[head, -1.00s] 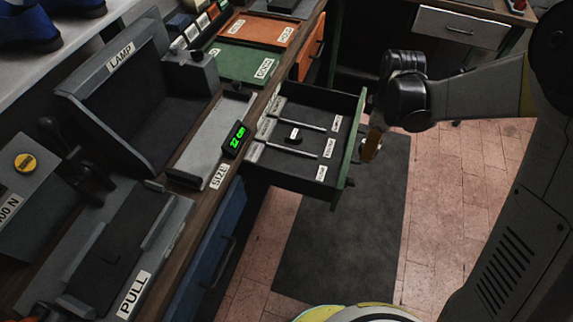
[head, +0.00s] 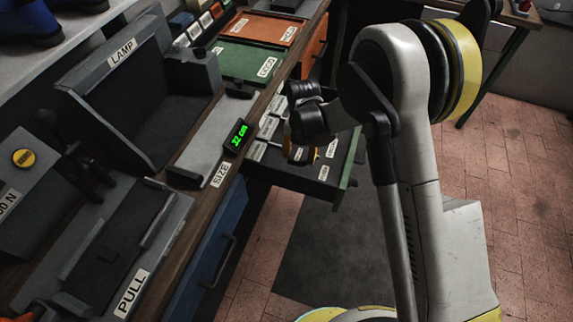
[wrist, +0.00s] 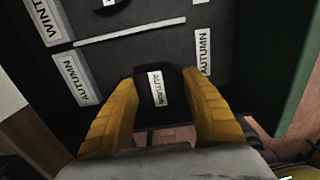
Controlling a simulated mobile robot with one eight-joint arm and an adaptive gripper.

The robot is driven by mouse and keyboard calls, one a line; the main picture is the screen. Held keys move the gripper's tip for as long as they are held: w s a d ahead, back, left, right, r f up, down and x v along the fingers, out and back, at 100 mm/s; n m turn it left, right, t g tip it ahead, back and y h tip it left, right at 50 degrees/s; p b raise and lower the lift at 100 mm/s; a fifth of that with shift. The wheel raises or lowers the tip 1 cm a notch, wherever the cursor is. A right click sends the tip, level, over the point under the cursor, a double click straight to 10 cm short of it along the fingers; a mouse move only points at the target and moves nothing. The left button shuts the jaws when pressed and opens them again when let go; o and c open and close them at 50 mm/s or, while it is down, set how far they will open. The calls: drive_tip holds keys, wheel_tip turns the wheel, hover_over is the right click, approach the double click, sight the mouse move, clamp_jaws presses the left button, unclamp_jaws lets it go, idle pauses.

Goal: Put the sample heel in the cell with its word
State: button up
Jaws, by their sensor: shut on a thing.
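My gripper (wrist: 160,88) is shut on a small black heel (wrist: 168,112), with one yellow finger on each side. The heel's white label appears to read AUTUMN. In the head view my gripper (head: 302,154) is over the open drawer (head: 345,172), and the heel cannot be made out there. The drawer has thin light dividers (wrist: 130,32). The cell under my gripper has AUTUMN labels (wrist: 70,80) at its ends. A WINTER label (wrist: 45,20), partly cut off, marks the cell beyond the divider. I cannot tell how high the heel is above the drawer floor.
Another small dark piece with a white tag (wrist: 108,4) lies in the cell beyond the divider. The bench carries a lamp box (head: 130,80), a SIZE gauge with a green display (head: 237,135) and a PULL fixture (head: 130,250). A blue drawer (head: 222,240) is below the bench.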

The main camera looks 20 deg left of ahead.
drive_tip(key=b, duration=0.1)
hover_over(287, 166)
wheel_tip(287, 166, down, 3)
drive_tip(key=shift+a, duration=0.1)
drive_tip(key=shift+f+b, duration=0.85)
drive_tip(key=shift+f, duration=1.05)
drive_tip(key=shift+f, duration=0.2)
drive_tip(key=o, duration=1.1)
drive_tip(key=shift+o, duration=0.2)
drive_tip(key=shift+r, duration=0.1)
wheel_tip(287, 166, up, 12)
drive_tip(key=p, duration=0.4)
drive_tip(key=shift+r, duration=0.15)
